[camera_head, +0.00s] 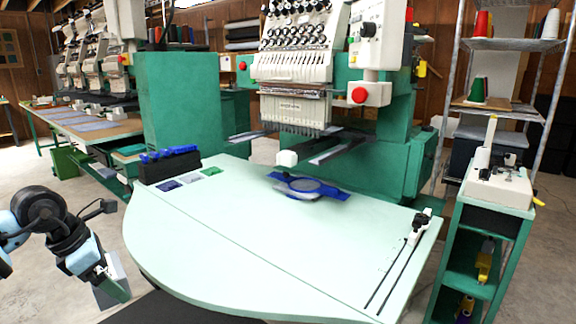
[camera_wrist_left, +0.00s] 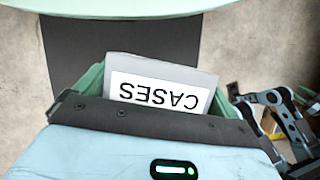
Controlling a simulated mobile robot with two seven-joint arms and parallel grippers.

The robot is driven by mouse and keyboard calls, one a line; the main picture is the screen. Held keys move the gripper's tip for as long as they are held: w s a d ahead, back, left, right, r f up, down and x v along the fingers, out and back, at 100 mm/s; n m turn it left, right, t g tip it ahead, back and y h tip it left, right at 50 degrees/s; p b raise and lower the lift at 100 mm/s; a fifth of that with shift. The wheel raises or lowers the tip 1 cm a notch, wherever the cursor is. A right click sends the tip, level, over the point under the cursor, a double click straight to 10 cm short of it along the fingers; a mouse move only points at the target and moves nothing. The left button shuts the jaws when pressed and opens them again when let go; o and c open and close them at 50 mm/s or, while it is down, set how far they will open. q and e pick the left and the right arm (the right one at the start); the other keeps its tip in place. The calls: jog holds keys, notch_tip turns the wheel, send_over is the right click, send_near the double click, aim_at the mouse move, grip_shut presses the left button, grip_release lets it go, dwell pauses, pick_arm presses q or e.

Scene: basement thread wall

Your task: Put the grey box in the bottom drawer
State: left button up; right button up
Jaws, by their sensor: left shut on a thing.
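The grey box (camera_head: 116,268) is at the lower left of the head view, beside the table's left edge and partly hidden by my left gripper (camera_head: 114,287). The box also shows in the left wrist view (camera_wrist_left: 205,78), with a white label reading "CASES" upside down. My left gripper is shut on it, its green fingers showing on both sides of the box. The box is held over the floor, apart from the table. I cannot make out a bottom drawer in either view.
The pale green worktable (camera_head: 230,260) fills the middle, with a blue hoop (camera_head: 306,187) and a black tray (camera_head: 168,166) on it. The embroidery machine (camera_head: 300,80) stands behind. A green cart (camera_head: 484,215) with open shelves stands right. Concrete floor lies free at left.

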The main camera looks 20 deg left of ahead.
pick_arm(q)
jog(key=s+d+f+m+g+y, duration=0.1)
jog(key=s+d+m+g, duration=0.15)
jog(key=d+m, duration=0.7)
jog(key=s+d+f+m+g, duration=0.1)
jog(key=s+d+m+g, duration=0.15)
jog(key=d+m, duration=0.65)
jog(key=s+d+f+m+g+y, duration=0.1)
jog(key=s+d+f+m+g, duration=0.15)
jog(key=d+m, duration=0.7)
jog(key=s+a+r+p, duration=0.1)
jog(key=s+r+p, duration=0.2)
jog(key=r+p, duration=0.7)
jog(key=s+a+r+m+p, duration=0.1)
jog(key=s+r+p, duration=0.3)
jog(key=r+p, duration=0.7)
jog(key=shift+s+r+m+g+p, duration=0.25)
jog(key=shift+g+p, duration=0.2)
jog(key=shift+p, duration=0.7)
pick_arm(e)
jog(key=w+r+t, duration=0.1)
jog(key=w+r, duration=0.2)
jog(key=r, duration=0.8)
jog(key=w+r+t, duration=0.1)
jog(key=w+r, duration=0.2)
jog(key=r, duration=0.9)
jog(key=shift+t, duration=0.3)
